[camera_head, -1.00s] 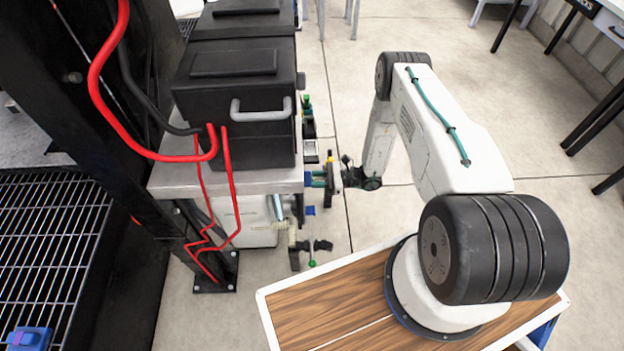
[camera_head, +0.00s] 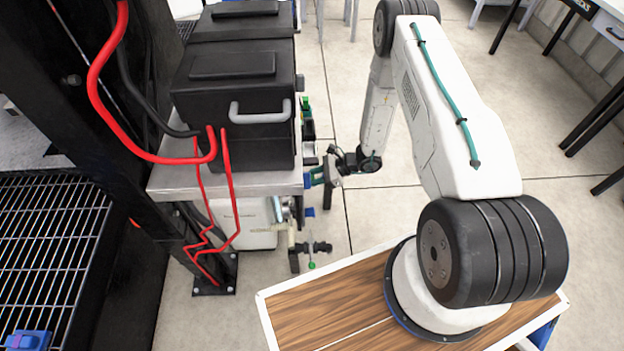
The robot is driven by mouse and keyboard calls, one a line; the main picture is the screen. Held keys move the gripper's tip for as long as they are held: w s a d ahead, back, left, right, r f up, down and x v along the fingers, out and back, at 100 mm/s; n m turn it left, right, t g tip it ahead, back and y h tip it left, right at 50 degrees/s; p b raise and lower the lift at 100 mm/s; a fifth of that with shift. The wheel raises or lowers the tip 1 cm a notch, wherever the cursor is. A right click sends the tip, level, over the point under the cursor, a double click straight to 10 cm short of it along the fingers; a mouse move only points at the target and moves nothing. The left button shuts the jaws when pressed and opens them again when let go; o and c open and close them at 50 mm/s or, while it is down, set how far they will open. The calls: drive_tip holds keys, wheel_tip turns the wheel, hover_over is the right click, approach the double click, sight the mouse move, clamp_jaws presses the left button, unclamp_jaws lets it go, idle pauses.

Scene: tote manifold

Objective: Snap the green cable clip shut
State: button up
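My gripper (camera_head: 322,175) is at the right edge of the metal bench, below and right of the black case. It is small here, and I cannot tell whether its fingers are open or shut, or whether they touch anything. A small green piece (camera_head: 306,102) shows beside the right side of the black case, above my gripper in the picture. A tiny green tip (camera_head: 312,265) shows on the fittings below my gripper. I cannot tell whether either one is the green cable clip, nor whether a clip is open or closed.
A black case (camera_head: 240,125) with a grey handle stands on the metal bench (camera_head: 185,180). Red cables (camera_head: 228,185) hang down its front. Black and pale fittings (camera_head: 300,248) stick out below the bench's right edge. Open floor (camera_head: 400,215) lies right of the bench.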

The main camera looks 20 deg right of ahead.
drive_tip(key=shift+r+g+h, duration=0.3)
drive_tip(key=shift+h, duration=0.5)
drive_tip(key=o, duration=0.8)
drive_tip(key=shift+v, duration=3.85)
